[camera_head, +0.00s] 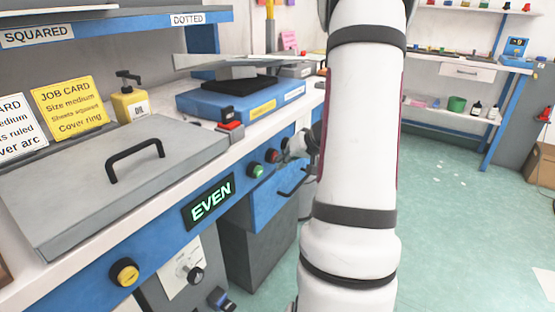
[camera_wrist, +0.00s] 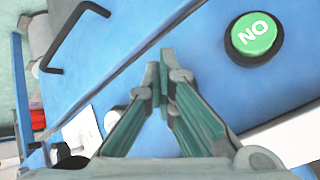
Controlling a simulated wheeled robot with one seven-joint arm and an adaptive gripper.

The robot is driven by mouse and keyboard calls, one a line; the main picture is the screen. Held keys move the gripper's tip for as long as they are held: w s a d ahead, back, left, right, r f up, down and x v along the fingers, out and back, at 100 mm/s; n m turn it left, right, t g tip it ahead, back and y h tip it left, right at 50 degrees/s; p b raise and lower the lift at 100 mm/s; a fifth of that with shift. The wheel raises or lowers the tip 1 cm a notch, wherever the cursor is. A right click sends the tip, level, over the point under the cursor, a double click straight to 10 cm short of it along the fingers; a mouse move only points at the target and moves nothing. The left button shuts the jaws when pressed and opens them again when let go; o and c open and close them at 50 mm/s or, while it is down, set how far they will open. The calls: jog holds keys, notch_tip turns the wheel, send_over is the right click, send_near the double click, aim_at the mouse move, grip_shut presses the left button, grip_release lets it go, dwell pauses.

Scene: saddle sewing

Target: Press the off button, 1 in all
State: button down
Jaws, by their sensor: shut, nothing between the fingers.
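The red button (camera_head: 271,156), which I take to be the off button, sits on the blue front panel in the head view. The green button (camera_head: 257,171) is beside it, nearer the camera. In the wrist view the green button (camera_wrist: 254,36) shows lettering that reads "NO" at this angle, at the upper right. My gripper (camera_head: 288,154) is close to the red button at its right; I cannot tell whether they touch. In the wrist view my gripper (camera_wrist: 160,78) is shut and empty, its fingertips over the blue panel. The red button is not visible there, perhaps hidden by the fingers.
A lit "EVEN" display (camera_head: 210,203) and a yellow knob (camera_head: 124,272) are on the same panel. A grey lid with a black handle (camera_head: 135,150) lies on the bench. A red-topped switch (camera_head: 230,126) stands at its edge. A black drawer handle (camera_wrist: 72,35) shows in the wrist view.

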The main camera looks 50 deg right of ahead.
jog(key=shift+s, duration=0.1)
dwell(0.3)
jog(key=shift+s+b, duration=0.6)
jog(key=shift+s, duration=0.25)
jog(key=shift+s+d, duration=0.1)
jog(key=shift+s, duration=0.05)
jog(key=s+b, duration=0.2)
jog(key=s, duration=0.2)
jog(key=shift+s+d, duration=0.15)
jog(key=shift+s, duration=0.2)
dwell(0.5)
